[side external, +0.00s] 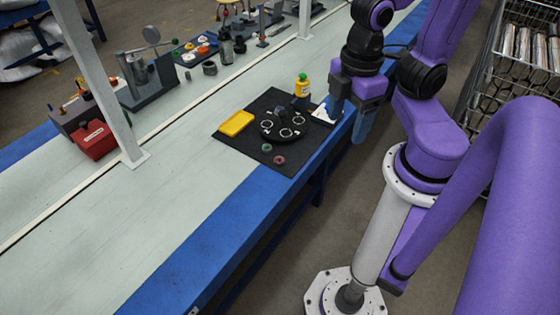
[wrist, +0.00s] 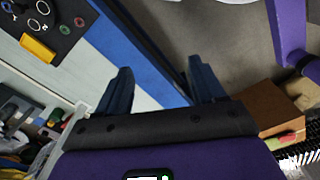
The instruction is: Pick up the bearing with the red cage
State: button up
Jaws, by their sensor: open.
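A small ring with a red or pink middle, seemingly the bearing with the red cage (side external: 279,160), lies on the black mat (side external: 238,146) near its front edge. It also shows in the wrist view (wrist: 79,22) at the upper left. A similar green ring (side external: 266,147) lies beside it. A round black plate (side external: 284,126) with several white rings is on the mat. My gripper (wrist: 160,68) is open and empty, with its two dark blue fingers spread apart. In the side view it is beside the bench's blue edge, right of the mat and apart from the red ring.
A yellow tray (side external: 237,123) is at the mat's left. A yellow bottle with a green cap (side external: 302,85) stands behind the round plate. A white post (side external: 118,100) rises from the bench. The bench's left front is clear. A wire basket of metal cylinders (side external: 525,50) stands at right.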

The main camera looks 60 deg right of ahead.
jog(key=w+a+f+m+t+y, duration=0.15)
jog(key=w+a+f+m, duration=0.25)
jog(key=w+a+f, duration=0.5)
jog(key=w+f+m+t, duration=0.3)
jog(key=w+f+m, duration=0.2)
jog(key=w+f, duration=0.65)
jog(key=d+f+m+t+h, duration=0.1)
jog(key=d+f, duration=0.4)
jog(key=w+d+f+m+t+h, duration=0.1)
jog(key=d+f+m+t, duration=0.1)
jog(key=d+f, duration=0.4)
jog(key=w+d+f+m+t+h, duration=0.1)
jog(key=d+f+m+t, duration=0.1)
jog(key=d+f, duration=0.3)
jog(key=shift+d+f+t, duration=0.15)
jog(key=shift+d+t, duration=0.1)
jog(key=shift+d, duration=0.35)
jog(key=t+h, duration=0.1)
jog(key=t, duration=0.1)
send_near(281, 161)
jog(key=shift+w+f+m, duration=0.25)
jog(key=shift+w+m, duration=0.15)
jog(key=shift+w, duration=0.15)
jog(key=shift+x, duration=3.65)
